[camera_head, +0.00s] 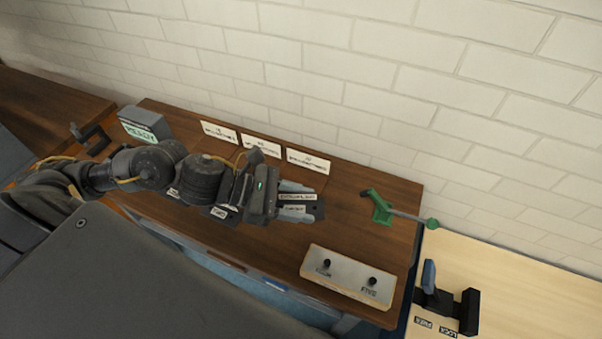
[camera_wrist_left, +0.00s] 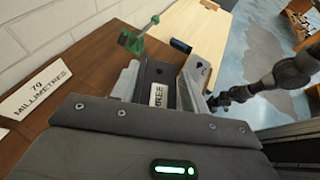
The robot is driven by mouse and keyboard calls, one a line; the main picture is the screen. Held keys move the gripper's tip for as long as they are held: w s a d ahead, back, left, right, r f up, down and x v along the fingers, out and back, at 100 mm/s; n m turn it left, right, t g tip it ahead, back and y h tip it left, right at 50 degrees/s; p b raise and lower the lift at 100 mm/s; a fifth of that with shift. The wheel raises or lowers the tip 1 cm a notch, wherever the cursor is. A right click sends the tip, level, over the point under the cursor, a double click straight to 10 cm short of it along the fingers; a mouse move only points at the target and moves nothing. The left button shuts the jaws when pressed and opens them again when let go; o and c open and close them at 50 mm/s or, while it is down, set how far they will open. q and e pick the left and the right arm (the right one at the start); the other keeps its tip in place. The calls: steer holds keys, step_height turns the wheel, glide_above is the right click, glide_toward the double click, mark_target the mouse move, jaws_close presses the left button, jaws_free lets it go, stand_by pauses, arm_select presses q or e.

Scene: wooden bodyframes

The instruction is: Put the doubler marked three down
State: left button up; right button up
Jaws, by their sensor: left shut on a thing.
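The doubler marked three (camera_wrist_left: 158,72) is a dark plate with a white label reading THREE. In the left wrist view it lies between the two pale fingers of my left gripper (camera_wrist_left: 160,80), which is shut on it. In the head view my left gripper (camera_head: 302,204) is over the right half of the brown bench, with a dark part of the doubler (camera_head: 316,210) showing at the fingertips. I cannot tell whether the doubler touches the bench. In the left wrist view my right arm reaches in from the right, its gripper (camera_wrist_left: 218,101) small and dark, its jaws unclear.
A green tool (camera_head: 381,208) is at the right. White cards (camera_head: 308,161) and a grey box (camera_head: 146,122) stand near the wall. A black fixture (camera_head: 446,307) sits on the pale table.

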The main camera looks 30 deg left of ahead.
arm_select(q)
steer(key=w+a+f+b, duration=0.1)
steer(key=w+a+f, duration=0.1)
steer(key=w+f, duration=0.1)
steer(key=w+a+f+b, duration=0.1)
steer(key=w+a+f, duration=0.1)
steer(key=w+f, duration=0.1)
steer(key=w+a+f+b, duration=0.1)
steer(key=w+a+f, duration=0.1)
steer(key=w, duration=0.3)
steer(key=shift+w+a+f+b, duration=0.1)
steer(key=shift+w+f+b, duration=0.15)
steer(key=shift+f, duration=0.2)
steer(key=shift+w+f, duration=0.1)
steer(key=shift+a, duration=0.1)
steer(key=shift+w+f, duration=0.1)
steer(key=shift+f, duration=0.15)
steer(key=f, duration=0.2)
steer(key=f+b, duration=0.1)
steer(key=shift+w+a+f, duration=0.15)
steer(key=shift+w+f, duration=0.05)
steer(key=shift+w, duration=0.05)
arm_select(e)
steer(key=f, duration=0.1)
steer(key=d+f, duration=0.1)
steer(key=f, duration=0.1)
steer(key=w+f, duration=0.1)
steer(key=shift+d+f, duration=0.2)
steer(key=shift+d, duration=0.15)
